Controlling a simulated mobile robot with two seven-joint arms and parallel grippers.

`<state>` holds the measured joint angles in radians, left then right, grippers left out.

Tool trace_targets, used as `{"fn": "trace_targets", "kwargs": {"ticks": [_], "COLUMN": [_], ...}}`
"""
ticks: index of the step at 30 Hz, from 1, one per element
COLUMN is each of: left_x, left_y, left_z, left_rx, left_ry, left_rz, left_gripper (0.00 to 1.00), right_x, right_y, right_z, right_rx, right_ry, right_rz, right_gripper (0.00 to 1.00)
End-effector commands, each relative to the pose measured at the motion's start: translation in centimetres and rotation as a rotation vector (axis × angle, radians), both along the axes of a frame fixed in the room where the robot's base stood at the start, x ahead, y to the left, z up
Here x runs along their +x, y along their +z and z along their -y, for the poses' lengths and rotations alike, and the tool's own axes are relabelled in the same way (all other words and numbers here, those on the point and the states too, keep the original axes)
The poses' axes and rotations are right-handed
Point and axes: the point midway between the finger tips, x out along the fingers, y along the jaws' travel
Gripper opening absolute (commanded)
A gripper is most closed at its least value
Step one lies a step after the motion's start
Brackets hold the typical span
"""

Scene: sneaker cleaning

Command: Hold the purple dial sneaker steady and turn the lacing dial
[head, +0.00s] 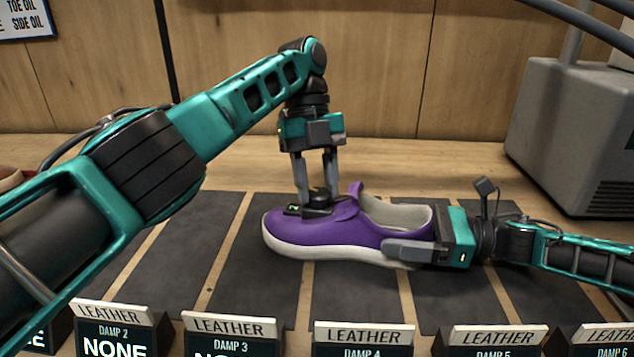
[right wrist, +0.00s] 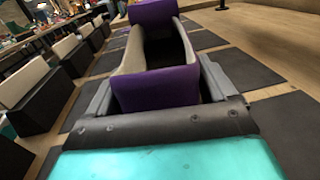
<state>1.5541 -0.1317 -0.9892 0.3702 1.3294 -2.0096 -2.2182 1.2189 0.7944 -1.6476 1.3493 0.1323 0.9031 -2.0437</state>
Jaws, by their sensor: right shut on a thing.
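The purple sneaker (head: 305,224) with a white sole lies on a dark mat, toe to the left in the head view. Its black lacing dial (head: 319,196) sits on top, near the tongue. My left gripper (head: 317,190) points straight down over the dial, its two fingers apart with the dial between them; I cannot see whether they touch it. My right gripper (head: 412,247) comes from the right and is shut on the sneaker's heel. In the right wrist view, the purple heel (right wrist: 155,88) is between its fingers, with the tongue (right wrist: 152,13) beyond.
Several dark mats (head: 232,255) lie in a row on the wooden table. Label stands (head: 365,335) reading LEATHER line the front edge. A grey machine (head: 572,130) stands at the back right. The wooden tabletop behind the mats (head: 420,165) is clear.

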Motion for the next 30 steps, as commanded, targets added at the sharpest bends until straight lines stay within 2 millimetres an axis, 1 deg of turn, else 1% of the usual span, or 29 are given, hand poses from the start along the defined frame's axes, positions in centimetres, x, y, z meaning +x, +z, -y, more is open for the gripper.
{"fn": "trace_targets", "kwargs": {"ticks": [1, 6, 8, 23, 30], "left_x": [-0.01, 0.00, 0.00, -0.01, -0.04], "left_y": [-0.01, -0.01, -0.01, -0.01, -0.10], "left_z": [0.04, 0.02, 0.02, 0.13, 0.09], "left_rx": [-0.001, 0.000, -0.001, -0.003, -0.006], "left_ry": [-0.001, 0.000, 0.000, 0.003, 0.090], "left_rz": [0.000, 0.000, 0.000, 0.001, 0.000], "left_gripper": [0.45, 0.61, 0.66, 0.66, 0.66], "right_x": [-0.10, -0.10, -0.09, -0.12, -0.15], "right_y": [-0.02, -0.02, -0.02, 0.00, 0.01], "right_z": [-0.10, -0.10, -0.10, -0.17, -0.20], "right_rx": [0.001, 0.001, 0.001, 0.001, 0.001], "right_ry": [0.004, 0.004, 0.004, 0.005, 0.006], "right_rz": [-0.001, -0.001, -0.001, 0.000, 0.000], "right_gripper": [0.43, 0.43, 0.43, 0.43, 0.43]}}
